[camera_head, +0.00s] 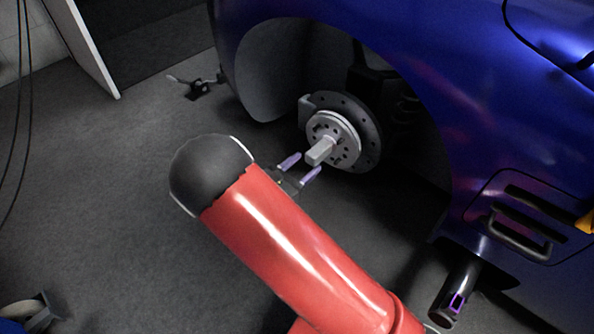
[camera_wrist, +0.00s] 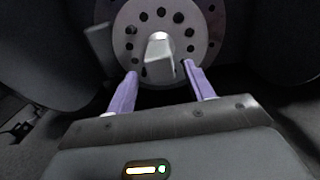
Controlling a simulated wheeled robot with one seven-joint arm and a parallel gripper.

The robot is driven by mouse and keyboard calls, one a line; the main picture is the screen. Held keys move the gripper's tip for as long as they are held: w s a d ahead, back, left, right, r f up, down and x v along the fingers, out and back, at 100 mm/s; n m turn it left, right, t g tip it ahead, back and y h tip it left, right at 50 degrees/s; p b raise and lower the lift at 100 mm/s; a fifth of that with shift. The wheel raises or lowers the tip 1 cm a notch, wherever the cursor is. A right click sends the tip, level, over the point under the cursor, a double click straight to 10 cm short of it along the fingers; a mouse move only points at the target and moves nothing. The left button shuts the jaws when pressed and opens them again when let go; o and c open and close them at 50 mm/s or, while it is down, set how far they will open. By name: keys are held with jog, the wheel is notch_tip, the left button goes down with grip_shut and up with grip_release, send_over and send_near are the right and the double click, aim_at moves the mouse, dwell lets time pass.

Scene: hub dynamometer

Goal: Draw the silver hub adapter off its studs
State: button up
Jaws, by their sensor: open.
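The silver hub adapter (camera_head: 341,134) is a round plate with a ring of holes and a block-like stub (camera_head: 319,152) sticking out of its middle. It sits flat against the dark brake disc (camera_head: 371,133) in the wheel arch. The adapter also shows at the top of the wrist view (camera_wrist: 140,64), with its stub (camera_wrist: 159,58) in the centre. My gripper (camera_head: 301,167) is open and empty. Its two purple fingers (camera_wrist: 164,78) point at the adapter, one on each side of the stub's near end, apart from it. The studs cannot be made out clearly.
The blue car body (camera_head: 440,60) arches over the hub and continues to the right. A grey caliper (camera_head: 310,102) sits at the disc's upper left. A dark pipe with a purple-edged opening (camera_head: 456,300) is at the lower right. The grey floor (camera_head: 110,190) at left is mostly clear.

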aim_at(317, 154)
jog(key=shift+x, duration=3.1)
jog(key=shift+c, duration=0.4)
grip_shut()
jog(key=shift+r, duration=0.1)
jog(key=shift+p+v, duration=0.7)
jog(key=shift+v, duration=2.7)
jog(key=shift+r, duration=0.1)
